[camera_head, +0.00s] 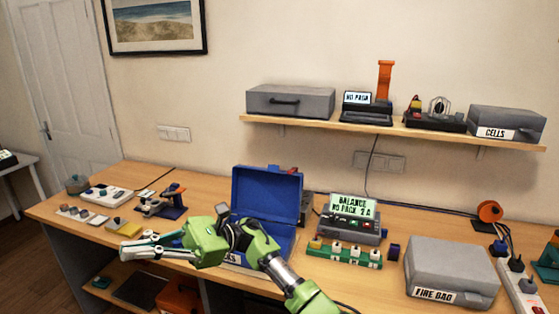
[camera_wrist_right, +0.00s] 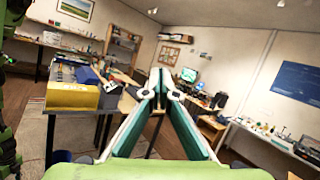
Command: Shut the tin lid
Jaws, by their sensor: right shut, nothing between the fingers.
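A blue tin (camera_head: 284,243) stands on the workbench near the middle of the head view. Its lid (camera_head: 268,192) is open and stands up at the back. My right gripper (camera_head: 126,250) reaches across in front of the tin, with its fingers pointing left, away from the lid. The fingers are shut and empty; they also show together in the right wrist view (camera_wrist_right: 160,74). My right arm hides the tin's front and much of its inside. I see no contact between the fingers and the lid. My left gripper is not in view.
A balance charger (camera_head: 352,228) and a green terminal strip (camera_head: 345,254) sit right of the tin. A grey fire bag box (camera_head: 452,270) lies farther right. A blue and orange tool (camera_head: 168,203) stands left. A shelf (camera_head: 370,131) hangs above the bench.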

